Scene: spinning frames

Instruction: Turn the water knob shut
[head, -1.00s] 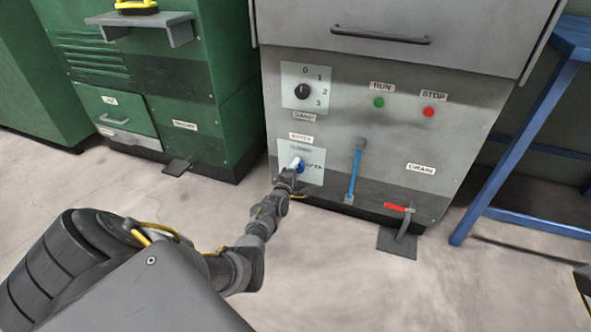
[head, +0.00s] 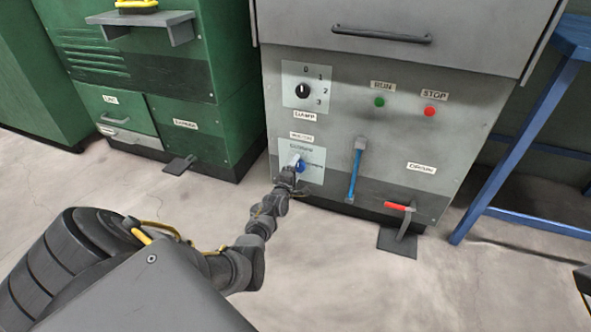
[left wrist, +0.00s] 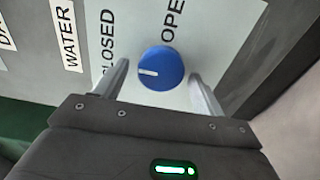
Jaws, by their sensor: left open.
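The water knob (left wrist: 161,68) is round and blue with a white pointer line. In the left wrist view the line points left, toward the side where CLOSED is printed; OPEN is at the upper right. In the head view the knob (head: 301,167) is partly hidden by my left gripper (head: 296,161). In the left wrist view my left gripper (left wrist: 159,72) is open, with one finger on each side of the knob and a visible gap on both sides. My right gripper is not in view.
The knob sits on a pale plate (head: 314,178) on the grey machine (head: 450,140). A dial (head: 302,91) is above it. A green cabinet (head: 215,60) stands left.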

